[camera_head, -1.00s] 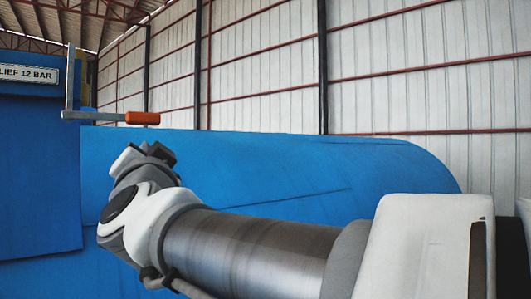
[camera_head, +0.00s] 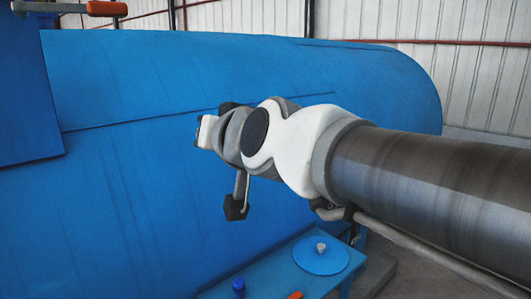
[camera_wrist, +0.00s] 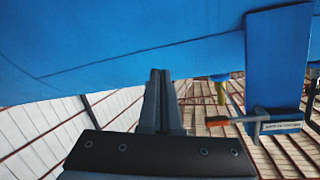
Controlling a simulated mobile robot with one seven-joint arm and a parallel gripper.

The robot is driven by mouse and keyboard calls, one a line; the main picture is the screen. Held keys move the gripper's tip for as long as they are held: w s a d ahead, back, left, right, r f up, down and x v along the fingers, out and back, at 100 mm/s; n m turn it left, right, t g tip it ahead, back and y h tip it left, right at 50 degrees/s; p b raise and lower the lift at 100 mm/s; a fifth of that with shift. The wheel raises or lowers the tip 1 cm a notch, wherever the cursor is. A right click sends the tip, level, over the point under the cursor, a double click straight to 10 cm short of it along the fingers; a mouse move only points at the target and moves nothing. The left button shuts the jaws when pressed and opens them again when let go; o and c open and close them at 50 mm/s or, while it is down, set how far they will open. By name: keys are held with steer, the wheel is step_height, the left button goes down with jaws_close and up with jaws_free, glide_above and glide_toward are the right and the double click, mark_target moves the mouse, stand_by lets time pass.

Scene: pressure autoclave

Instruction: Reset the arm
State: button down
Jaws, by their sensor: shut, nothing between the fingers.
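My gripper (camera_wrist: 160,75) is shut, with its two grey fingers together and nothing between them in the wrist view. My arm extends from the right towards the left in the head view, in front of the large blue autoclave body (camera_head: 200,75). The fingertips cannot be made out clearly in the head view. The wrist view shows the blue body (camera_wrist: 120,40) beyond the fingertips; the gap to it cannot be judged.
A grey crank with an orange grip (camera_head: 107,9) is at the top left, and also in the wrist view (camera_wrist: 217,120). A blue box with a round lid (camera_head: 320,258) is below my arm. A blue panel (camera_head: 25,100) stands at left.

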steer(key=s+d+f+m+g+h, duration=0.1)
steer(key=s+d+f+g+h, duration=0.3)
steer(key=s+d+f, duration=0.4)
steer(key=s+d+f+m+g+h, duration=0.1)
steer(key=s+d+f+g+h, duration=0.2)
steer(key=s+d+f, duration=0.5)
steer(key=d+f+g, duration=0.1)
steer(key=d+f, duration=0.5)
steer(key=d, duration=0.1)
steer(key=shift+d+f+h, duration=0.15)
steer(key=shift+f+h, duration=0.15)
steer(key=shift+h, duration=0.1)
steer(key=shift+s+a, duration=0.1)
steer(key=shift+a, duration=0.15)
